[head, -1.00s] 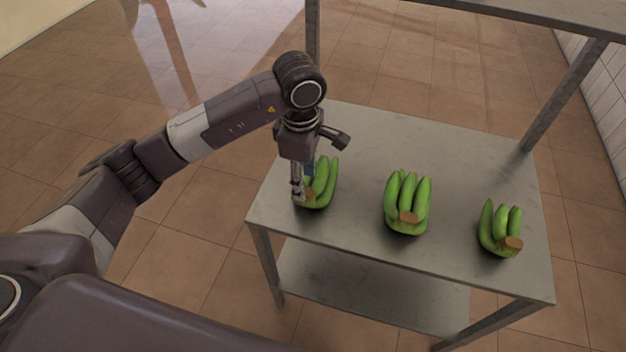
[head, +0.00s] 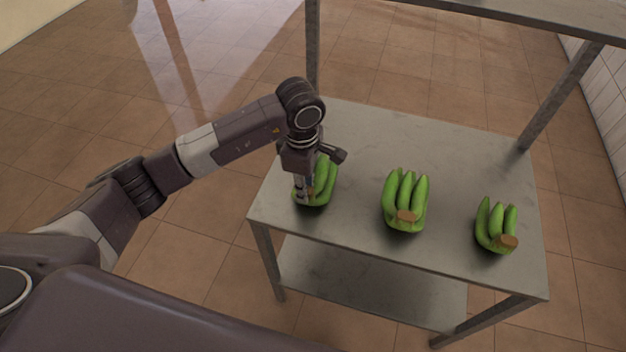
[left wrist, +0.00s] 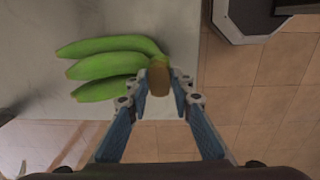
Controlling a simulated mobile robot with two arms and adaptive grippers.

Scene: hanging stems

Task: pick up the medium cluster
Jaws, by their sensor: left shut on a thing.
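Three green banana clusters with brown cut stems lie on the grey metal table. The left cluster (head: 326,186) looks like the medium one, with the middle cluster (head: 406,203) bigger and the right cluster (head: 496,227) smaller. My left gripper (head: 304,199) points down at the left cluster's stem end and covers part of it. In the left wrist view the brown stem (left wrist: 159,78) sits between the fingertips, which are shut on it. The green fingers (left wrist: 106,66) of this cluster rest on the table. My right gripper is not in view.
The grey table (head: 400,140) has free room behind the clusters and between them. A metal upright (head: 565,95) and an upper shelf (head: 560,14) stand at the back. A lower shelf (head: 370,290) is below. Tiled floor surrounds the table.

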